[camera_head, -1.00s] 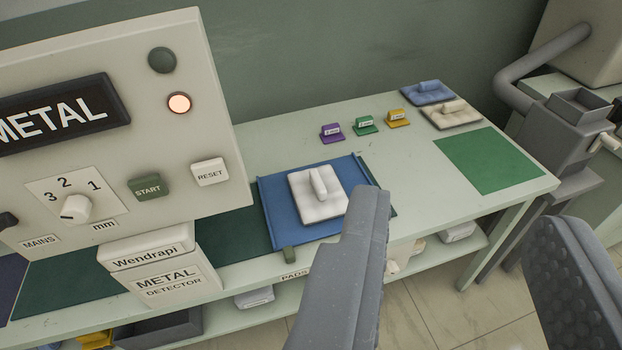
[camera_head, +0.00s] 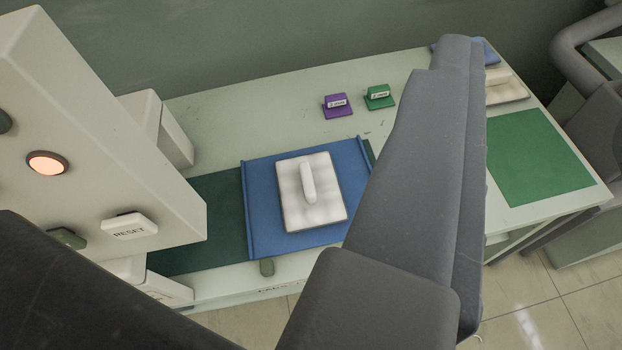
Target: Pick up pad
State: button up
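A white square pad with a raised bar handle (camera_head: 327,211) lies flat on a blue tray (camera_head: 262,215) in the middle of the bench. A second whitish pad (camera_head: 507,91) lies at the back right, partly hidden by my gripper. A blue pad (camera_head: 488,53) behind it is also mostly hidden. My gripper (camera_head: 243,145) appears open and empty, with one large grey finger to the right of the tray and a dark part at lower left. It seems to be above the bench, apart from the pad. The finger covers the tray's right edge.
The metal detector panel (camera_head: 90,140) stands close on the left, with a lit orange button (camera_head: 48,163) and a RESET button (camera_head: 130,226). Purple (camera_head: 337,105) and green (camera_head: 379,96) tags stand behind the tray. A green mat (camera_head: 537,155) lies clear at the right.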

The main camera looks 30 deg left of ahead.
jog(key=shift+o, duration=1.2)
jog(key=shift+w+f, duration=0.1)
jog(key=w+d+f+n+g+p, duration=0.1)
jog(key=w+d+f+p, duration=0.1)
jog(key=w+f, duration=0.8)
jog(key=n+g+y+p, duration=0.3)
jog(key=n+g+y, duration=0.1)
jog(key=n+y, duration=0.25)
send_near(308, 185)
jog(key=shift+m, duration=0.35)
jog(key=x, duration=0.5)
jog(key=shift+w+d+f+b, duration=0.25)
jog(key=shift+w+b, duration=0.15)
jog(key=shift+w, duration=0.1)
jog(key=shift+s+a+b+x, duration=0.1)
jog(key=shift+a+b+x, duration=0.1)
jog(key=shift+x, duration=0.65)
jog(key=shift+s+a+b+x, duration=0.1)
jog(key=shift+b+x, duration=0.15)
jog(key=shift+x, duration=0.6)
jog(key=shift+s+a+b+x, duration=0.1)
jog(key=shift+a+b+x, duration=0.1)
jog(key=shift+x, duration=0.6)
jog(key=shift+w+a+f, duration=0.2)
jog(key=shift+w+f, duration=0.05)
jog(key=shift+w, duration=0.25)
grip_shut()
